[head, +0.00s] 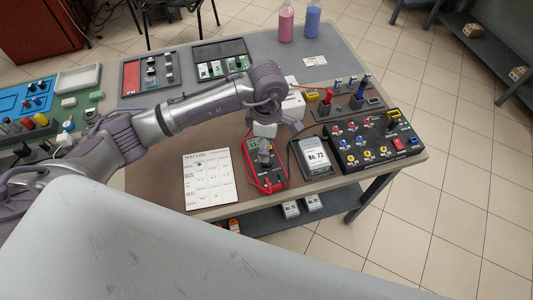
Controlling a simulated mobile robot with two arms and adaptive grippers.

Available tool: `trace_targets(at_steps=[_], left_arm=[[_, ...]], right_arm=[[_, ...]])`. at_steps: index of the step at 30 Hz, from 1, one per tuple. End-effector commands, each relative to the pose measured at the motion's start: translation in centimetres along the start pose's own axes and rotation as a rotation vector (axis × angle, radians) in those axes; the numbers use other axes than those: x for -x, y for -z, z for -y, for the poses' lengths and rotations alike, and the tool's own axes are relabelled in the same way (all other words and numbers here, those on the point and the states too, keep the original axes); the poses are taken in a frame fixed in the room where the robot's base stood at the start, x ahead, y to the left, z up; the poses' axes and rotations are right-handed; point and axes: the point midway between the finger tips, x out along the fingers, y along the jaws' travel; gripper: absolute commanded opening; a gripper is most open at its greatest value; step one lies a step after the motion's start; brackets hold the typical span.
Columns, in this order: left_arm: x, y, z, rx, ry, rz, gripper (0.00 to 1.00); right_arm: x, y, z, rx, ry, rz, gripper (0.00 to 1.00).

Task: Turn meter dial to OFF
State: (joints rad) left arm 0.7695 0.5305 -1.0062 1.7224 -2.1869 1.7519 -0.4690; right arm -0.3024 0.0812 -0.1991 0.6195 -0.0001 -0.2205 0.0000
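The red meter (278,183) lies on the brown bench top near its front edge, with a greenish display toward its upper left. Its dial is hidden or too small to read, so I cannot tell where it points. My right gripper is not in view.
A white test log sheet (207,180) lies left of the meter. A grey box marked No.72 (314,157) and a black panel (366,143) with coloured knobs stand to its right. Red and black leads run around the meter. Two bottles (286,25) stand at the back.

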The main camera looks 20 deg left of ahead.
Motion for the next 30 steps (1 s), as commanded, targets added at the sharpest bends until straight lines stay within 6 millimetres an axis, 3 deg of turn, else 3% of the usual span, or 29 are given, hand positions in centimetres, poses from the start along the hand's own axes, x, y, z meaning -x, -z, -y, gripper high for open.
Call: trace_targets(at_steps=[3, 9, 22, 30], left_arm=[[-2.3, -0.1, 0.2, 0.0, 0.005, -0.001, 0.62], [-5.1, -0.1, 0.1, -0.001, 0.002, 0.001, 0.62], [-6.2, -0.1, 0.1, -0.002, 0.0, 0.002, 0.62], [-6.1, -0.1, 0.0, -0.002, 0.0, 0.002, 0.17]], right_arm=[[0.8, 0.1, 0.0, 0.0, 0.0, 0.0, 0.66], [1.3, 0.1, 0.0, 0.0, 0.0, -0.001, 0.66], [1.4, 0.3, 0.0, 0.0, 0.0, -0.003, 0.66], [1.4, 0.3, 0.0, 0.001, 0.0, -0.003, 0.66]])
